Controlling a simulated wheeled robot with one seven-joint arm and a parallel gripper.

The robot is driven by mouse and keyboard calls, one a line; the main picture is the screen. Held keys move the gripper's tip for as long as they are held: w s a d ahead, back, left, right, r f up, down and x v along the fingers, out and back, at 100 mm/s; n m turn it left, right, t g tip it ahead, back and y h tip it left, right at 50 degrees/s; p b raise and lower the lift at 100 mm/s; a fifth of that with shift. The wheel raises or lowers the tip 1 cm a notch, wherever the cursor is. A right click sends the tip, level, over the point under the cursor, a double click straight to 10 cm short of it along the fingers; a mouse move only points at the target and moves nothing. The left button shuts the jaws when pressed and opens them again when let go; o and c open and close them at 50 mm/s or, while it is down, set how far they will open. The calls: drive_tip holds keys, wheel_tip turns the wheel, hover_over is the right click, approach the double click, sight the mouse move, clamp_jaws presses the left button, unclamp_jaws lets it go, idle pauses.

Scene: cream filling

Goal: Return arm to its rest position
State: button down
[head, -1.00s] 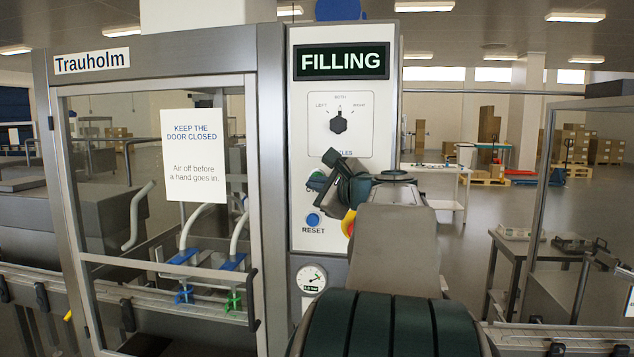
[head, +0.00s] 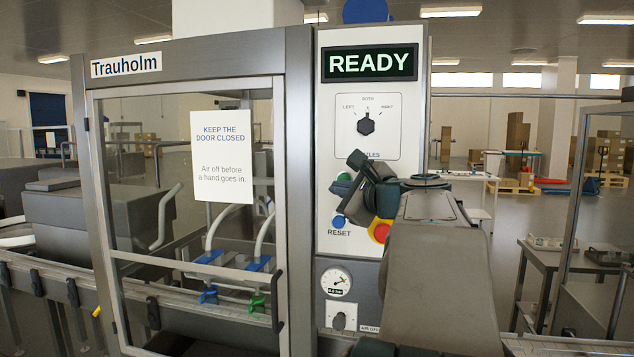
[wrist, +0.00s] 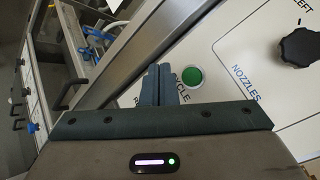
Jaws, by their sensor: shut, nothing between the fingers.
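My gripper is shut and empty in the wrist view (wrist: 158,84), its two fingers together in front of the filling machine's panel. The green cycle button (wrist: 191,77) shows just right of the fingertips, apart from them as far as I can tell. In the head view my arm reaches up in front of the panel (head: 330,258), and my gripper (head: 350,185) is folded to the left, partly covering the green button (head: 343,177). The fingertips are hard to make out there. The display (head: 369,64) reads READY.
The nozzle selector knob (head: 366,124) points up. The blue reset button (head: 339,222) and red stop button (head: 380,232) are close to my arm. The glass door (head: 187,262) at left is closed.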

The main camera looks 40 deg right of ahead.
drive_tip(key=s+a+f+n+g+y, duration=0.2)
drive_tip(key=a+f+n+g+y, duration=0.35)
drive_tip(key=a+f+n, duration=1)
drive_tip(key=s+a+f+n+g+h, duration=0.2)
drive_tip(key=s+a+f+n+g, duration=0.2)
drive_tip(key=f, duration=0.5)
drive_tip(key=s+a+f+n+g+h, duration=0.2)
drive_tip(key=s+a+f+n+g, duration=0.2)
drive_tip(key=s+a+f+n, duration=0.3)
drive_tip(key=s+a+f, duration=0.2)
drive_tip(key=s+f, duration=0.1)
drive_tip(key=s, duration=0.1)
drive_tip(key=shift+s+a+n, duration=0.15)
drive_tip(key=shift+s+n, duration=0.05)
drive_tip(key=shift+n, duration=0.15)
idle(3.2)
